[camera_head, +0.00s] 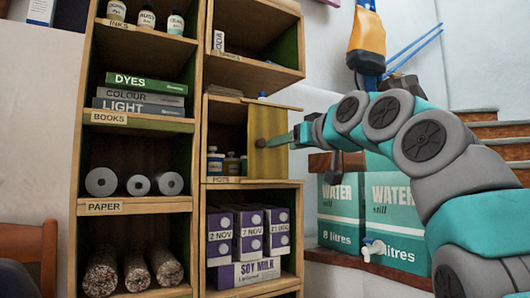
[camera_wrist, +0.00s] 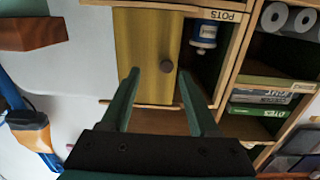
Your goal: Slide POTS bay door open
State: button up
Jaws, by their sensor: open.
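In the head view my gripper (camera_head: 293,136) reaches the door from the right.
The shelf unit's other bays hold books (camera_head: 140,97), paper rolls (camera_head: 137,184) and soy milk cartons (camera_head: 249,230). Water boxes (camera_head: 340,205) stand right of the shelf, below my arm. An orange and blue object (camera_head: 366,40) hangs behind my arm.

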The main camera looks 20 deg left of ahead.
aim_at(263, 143)
jog(key=shift+n+y, duration=0.3)
jog(key=shift+y, duration=0.1)
jog(key=w+a+p, duration=0.1)
jog(key=a, duration=0.1)
jog(key=w+a+r+p, duration=0.1)
jog(key=a, duration=0.1)
jog(key=w+a+p, duration=0.1)
jog(key=p, duration=0.1)
jog(key=shift+w+a+r, duration=0.3)
jog(key=shift+a, duration=0.1)
jog(key=shift+w+a+f, duration=0.2)
jog(key=shift+w+a, duration=0.15)
jog(key=shift+a, duration=0.1)
jog(key=shift+c, duration=0.2)
grip_shut()
dwell(0.3)
